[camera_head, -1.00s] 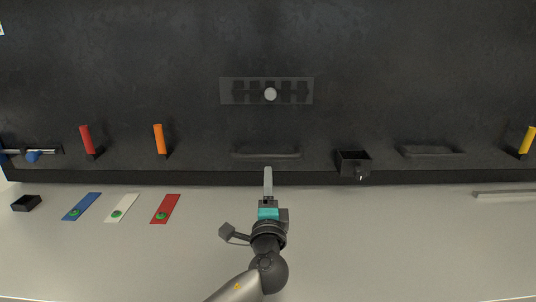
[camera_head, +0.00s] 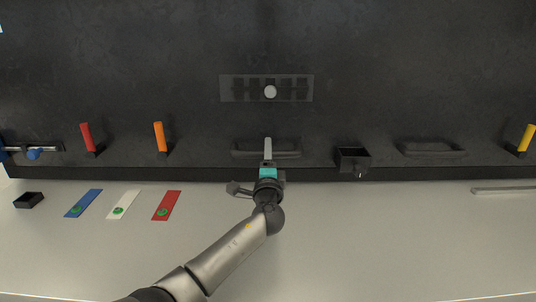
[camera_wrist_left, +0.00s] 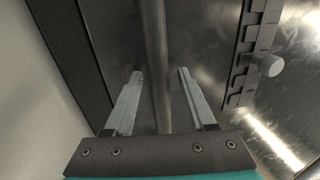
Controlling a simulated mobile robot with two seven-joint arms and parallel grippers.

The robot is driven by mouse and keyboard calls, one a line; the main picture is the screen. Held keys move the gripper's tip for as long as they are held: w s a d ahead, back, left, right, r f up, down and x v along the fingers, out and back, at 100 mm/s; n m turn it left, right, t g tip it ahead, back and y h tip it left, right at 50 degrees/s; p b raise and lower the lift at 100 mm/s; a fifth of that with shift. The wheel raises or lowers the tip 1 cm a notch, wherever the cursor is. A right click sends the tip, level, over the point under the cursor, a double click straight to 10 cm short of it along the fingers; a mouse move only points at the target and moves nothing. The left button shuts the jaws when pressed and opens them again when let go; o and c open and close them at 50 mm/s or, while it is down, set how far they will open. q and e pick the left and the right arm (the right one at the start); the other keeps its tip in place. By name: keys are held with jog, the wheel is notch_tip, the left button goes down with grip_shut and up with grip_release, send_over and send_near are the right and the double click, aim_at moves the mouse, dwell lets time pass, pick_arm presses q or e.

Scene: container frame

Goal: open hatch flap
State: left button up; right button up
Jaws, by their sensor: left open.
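A dark bar handle (camera_head: 288,153) lies across the lower middle of the black panel; I cannot make out the outline of a hatch flap around it. My left gripper (camera_head: 268,141) is open in front of this handle, hiding its middle. In the left wrist view the handle (camera_wrist_left: 154,35) runs between the two open fingers (camera_wrist_left: 160,73), one on each side. I cannot tell whether either finger touches it. A second similar dark handle (camera_head: 430,150) is further right. My right gripper is not in view.
Above the handle is a slotted plate (camera_head: 235,88) with a white knob (camera_head: 270,92). A small black open box (camera_head: 352,160) sticks out to the right. Red (camera_head: 87,136) and orange (camera_head: 159,136) levers stand left, a yellow one (camera_head: 527,137) far right. The grey surface (camera_head: 390,240) is mostly clear.

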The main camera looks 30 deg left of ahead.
pick_arm(q)
grip_shut()
dwell(0.4)
dwell(1.0)
